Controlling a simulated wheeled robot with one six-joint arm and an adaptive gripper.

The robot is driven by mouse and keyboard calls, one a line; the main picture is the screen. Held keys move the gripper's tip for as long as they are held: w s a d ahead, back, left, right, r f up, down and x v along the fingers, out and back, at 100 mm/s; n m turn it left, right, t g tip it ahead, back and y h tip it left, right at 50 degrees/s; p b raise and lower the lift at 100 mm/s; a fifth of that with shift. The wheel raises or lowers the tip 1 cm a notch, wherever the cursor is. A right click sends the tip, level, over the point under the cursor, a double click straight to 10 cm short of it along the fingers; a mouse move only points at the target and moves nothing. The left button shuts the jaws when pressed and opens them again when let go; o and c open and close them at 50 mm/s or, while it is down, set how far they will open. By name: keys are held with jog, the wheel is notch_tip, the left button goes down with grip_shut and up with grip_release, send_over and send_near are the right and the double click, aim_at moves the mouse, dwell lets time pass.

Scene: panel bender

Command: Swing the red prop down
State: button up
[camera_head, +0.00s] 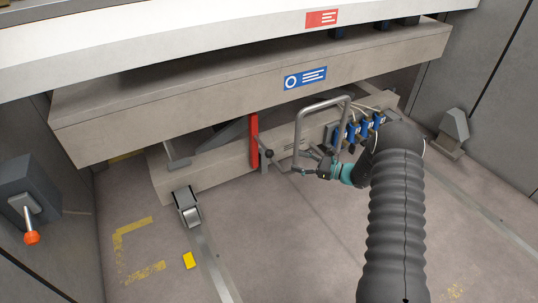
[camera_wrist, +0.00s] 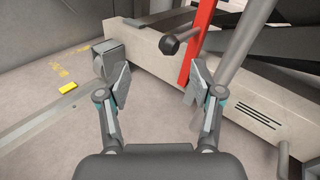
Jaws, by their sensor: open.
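The red prop (camera_head: 254,142) stands upright between the lower grey beam and the heavy beam above. In the wrist view the red prop (camera_wrist: 196,48) runs up out of the picture, its lower part partly hidden by my right finger. A short lever with a dark ball knob (camera_wrist: 169,45) sticks out beside it; the knob (camera_head: 269,154) also shows in the head view. My gripper (camera_wrist: 160,88) is open and empty, its two fingers spread below the knob. In the head view my gripper (camera_head: 314,166) is to the right of the prop, apart from it.
A grey looped handle (camera_head: 323,103) rises close above my gripper. Blue connectors with cables (camera_head: 366,131) sit behind my wrist. A roller (camera_head: 187,208) and a yellow block (camera_head: 189,260) are at lower left. An orange-tipped lever (camera_head: 31,237) is far left. The front floor is mostly clear.

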aim_at(269, 154)
jog(key=shift+m+t, duration=0.6)
jog(key=shift+m, duration=0.1)
jog(key=x, duration=0.4)
jog(key=f+x, duration=0.1)
jog(key=x, duration=0.4)
jog(key=w+f+x, duration=0.1)
jog(key=x, duration=0.3)
jog(key=shift+f, duration=0.25)
jog(key=shift+a, duration=0.1)
grip_shut()
